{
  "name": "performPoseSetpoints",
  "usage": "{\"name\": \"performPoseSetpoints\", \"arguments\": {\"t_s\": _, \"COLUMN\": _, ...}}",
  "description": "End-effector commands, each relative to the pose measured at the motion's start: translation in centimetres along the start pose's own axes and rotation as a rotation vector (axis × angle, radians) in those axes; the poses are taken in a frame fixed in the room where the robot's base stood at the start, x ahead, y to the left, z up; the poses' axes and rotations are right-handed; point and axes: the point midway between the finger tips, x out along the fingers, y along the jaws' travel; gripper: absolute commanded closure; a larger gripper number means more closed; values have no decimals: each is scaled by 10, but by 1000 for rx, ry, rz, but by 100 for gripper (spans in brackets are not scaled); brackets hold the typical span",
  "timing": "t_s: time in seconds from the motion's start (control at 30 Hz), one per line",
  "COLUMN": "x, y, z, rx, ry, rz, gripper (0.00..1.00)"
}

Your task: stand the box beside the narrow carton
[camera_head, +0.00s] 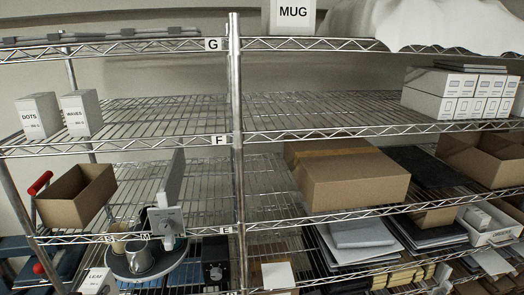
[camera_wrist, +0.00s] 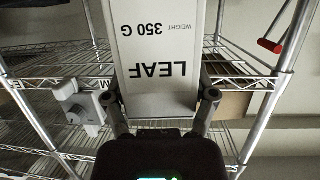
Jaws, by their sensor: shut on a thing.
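My gripper (camera_wrist: 160,88) is shut on a white box (camera_wrist: 158,45) marked LEAF, 350 G. One finger is on each side of it, and its lettering is upside down in the wrist view. The same box shows at the bottom left of the head view (camera_head: 97,283), lettering upright, partly cut off by the frame; my gripper cannot be made out there. Two slim white cartons stand upright on the left of shelf F: DOTS (camera_head: 39,116) and WAVES (camera_head: 82,113), with a small gap between them. Which one is the narrow carton I cannot tell.
An open cardboard box (camera_head: 76,194), a grey-white machine (camera_head: 170,222) and a red handle (camera_head: 40,183) crowd the lower left. A white MUG box (camera_head: 292,16) stands on top. A steel post (camera_head: 236,100) divides the shelves.

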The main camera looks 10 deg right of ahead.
Motion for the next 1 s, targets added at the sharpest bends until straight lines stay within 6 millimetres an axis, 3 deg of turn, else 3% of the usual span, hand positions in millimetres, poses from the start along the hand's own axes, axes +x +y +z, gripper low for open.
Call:
{"name": "performPoseSetpoints", "arguments": {"t_s": 0.03, "x": -4, "y": -5, "z": -18, "rx": 3, "ry": 1, "rz": 11, "gripper": 87}}
{"name": "performPoseSetpoints", "arguments": {"t_s": 1.0, "x": -47, "y": -49, "z": -171, "rx": 77, "ry": 4, "rz": 246, "gripper": 87}}
